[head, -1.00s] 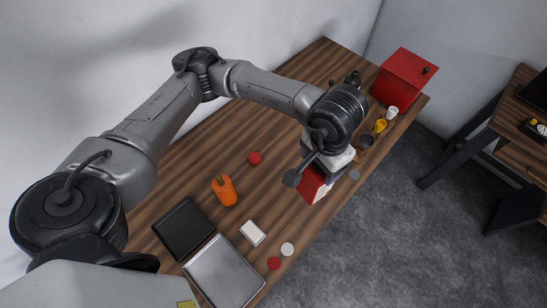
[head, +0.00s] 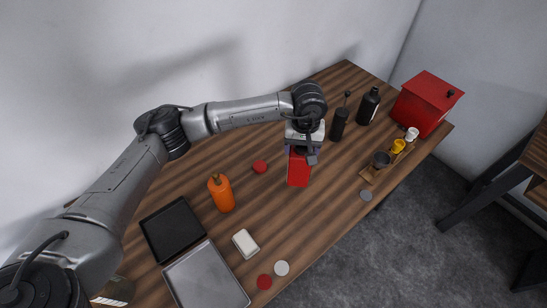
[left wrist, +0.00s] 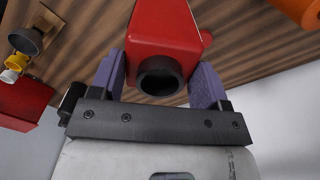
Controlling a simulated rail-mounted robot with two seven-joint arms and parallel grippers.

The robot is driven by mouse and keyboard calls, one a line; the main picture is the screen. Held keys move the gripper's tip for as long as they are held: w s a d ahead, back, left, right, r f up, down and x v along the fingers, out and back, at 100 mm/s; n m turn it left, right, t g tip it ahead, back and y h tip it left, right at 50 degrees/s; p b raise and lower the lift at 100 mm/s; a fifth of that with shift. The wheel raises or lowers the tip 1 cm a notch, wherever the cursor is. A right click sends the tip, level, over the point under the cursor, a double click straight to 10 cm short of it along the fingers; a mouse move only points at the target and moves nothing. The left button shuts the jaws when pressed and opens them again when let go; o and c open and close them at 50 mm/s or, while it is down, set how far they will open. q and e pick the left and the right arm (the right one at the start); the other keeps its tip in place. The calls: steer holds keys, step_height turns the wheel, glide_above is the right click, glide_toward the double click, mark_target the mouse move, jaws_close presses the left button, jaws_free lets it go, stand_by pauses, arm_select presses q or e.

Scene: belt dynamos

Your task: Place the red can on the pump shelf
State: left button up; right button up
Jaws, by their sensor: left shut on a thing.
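The red can (head: 299,172) is a boxy red body, held upright over the middle of the wooden table. My left gripper (head: 303,150) is shut on its top. In the left wrist view the can (left wrist: 165,25) sits between the two purple fingers of the gripper (left wrist: 158,68), with a dark round spout facing the camera. Whether the can's bottom touches the table I cannot tell. No shelf is clearly recognisable; a small wooden rack (head: 367,176) with cups stands at the right front edge. My right gripper is not in view.
Two black bottles (head: 368,106) stand behind the can, right of it, before a red box (head: 426,104). An orange bottle (head: 222,194), red lid (head: 260,167), white block (head: 245,243), black tray (head: 173,230) and metal tray (head: 207,281) lie left. The table right of the can is fairly clear.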

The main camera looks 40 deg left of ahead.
arm_select(q)
steer(key=w+a+f+p, duration=0.1)
steer(key=a+f+p, duration=0.1)
steer(key=a+f, duration=0.8)
steer(key=shift+w+a, duration=0.3)
steer(key=shift+f, duration=0.2)
steer(key=shift+f+b, duration=0.15)
steer(key=shift+b, duration=0.15)
steer(key=o, duration=1.4)
